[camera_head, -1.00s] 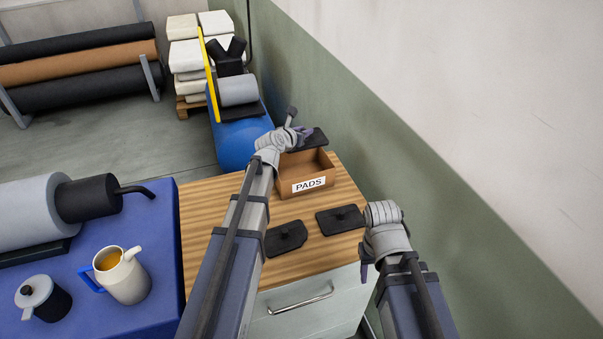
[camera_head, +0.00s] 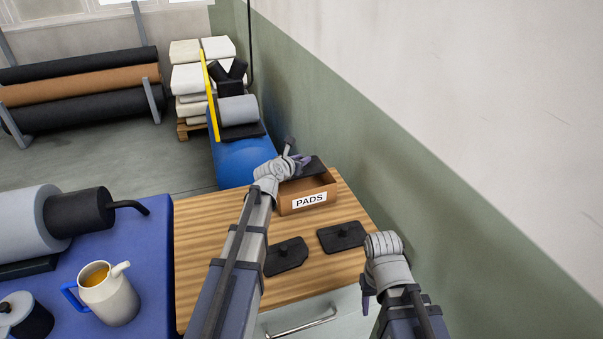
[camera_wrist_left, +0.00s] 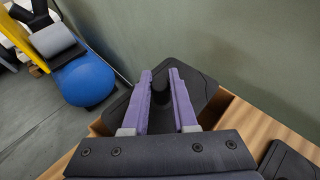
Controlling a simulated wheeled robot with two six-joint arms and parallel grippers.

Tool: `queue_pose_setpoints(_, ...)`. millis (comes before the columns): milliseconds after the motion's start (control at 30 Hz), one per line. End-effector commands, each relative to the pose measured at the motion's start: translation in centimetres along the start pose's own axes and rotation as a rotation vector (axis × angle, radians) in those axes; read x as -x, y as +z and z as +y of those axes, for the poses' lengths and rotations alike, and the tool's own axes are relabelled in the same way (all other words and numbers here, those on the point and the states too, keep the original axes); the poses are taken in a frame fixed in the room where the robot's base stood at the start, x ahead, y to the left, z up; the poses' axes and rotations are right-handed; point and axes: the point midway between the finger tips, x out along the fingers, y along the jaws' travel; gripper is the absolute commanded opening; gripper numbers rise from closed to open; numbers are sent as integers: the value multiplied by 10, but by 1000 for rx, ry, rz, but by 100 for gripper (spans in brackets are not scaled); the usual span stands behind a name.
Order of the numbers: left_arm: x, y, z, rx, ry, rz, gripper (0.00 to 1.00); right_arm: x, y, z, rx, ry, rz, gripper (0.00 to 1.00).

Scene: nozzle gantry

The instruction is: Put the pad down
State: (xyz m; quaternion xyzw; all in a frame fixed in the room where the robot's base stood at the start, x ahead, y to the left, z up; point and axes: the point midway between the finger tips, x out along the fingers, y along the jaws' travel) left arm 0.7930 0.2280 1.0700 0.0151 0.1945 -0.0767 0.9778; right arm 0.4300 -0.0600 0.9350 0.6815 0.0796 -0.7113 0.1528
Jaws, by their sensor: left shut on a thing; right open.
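My left gripper (camera_head: 298,166) is shut on the knob of a black pad. The held pad (camera_head: 312,168) is over the cardboard box labelled PADS (camera_head: 291,204), near its rim. In the left wrist view, the purple fingers of the gripper (camera_wrist_left: 161,82) close around the knob, and the pad (camera_wrist_left: 197,88) spreads beneath them, covering most of the box opening. I cannot tell whether the pad touches the box floor. Two more black pads lie on the wooden top, one nearer (camera_head: 286,256) and one to the right (camera_head: 342,236). My right gripper (camera_head: 367,290) is open at the cabinet's front right, its fingers partly hidden.
The wooden cabinet top (camera_head: 215,235) is clear left of the box. A green and white wall (camera_head: 400,150) runs close along the right. A blue table (camera_head: 120,235) at left holds a jug (camera_head: 108,294) and a roller (camera_head: 80,212). A blue drum (camera_head: 243,160) stands behind.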

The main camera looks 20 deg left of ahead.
Motion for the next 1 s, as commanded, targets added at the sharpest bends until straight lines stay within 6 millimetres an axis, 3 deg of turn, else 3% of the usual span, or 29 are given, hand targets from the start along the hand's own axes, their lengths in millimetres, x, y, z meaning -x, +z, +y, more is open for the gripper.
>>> queue_pose_setpoints(333, -14, -34, 0, 0, 0, 0, 0, -37, -2, -4, 0, 0, 0, 50)
queue_pose_setpoints(1000, -18, -44, 0, 0, 0, 0, 0, -47, -3, -4, 0, 0, 0, 50)
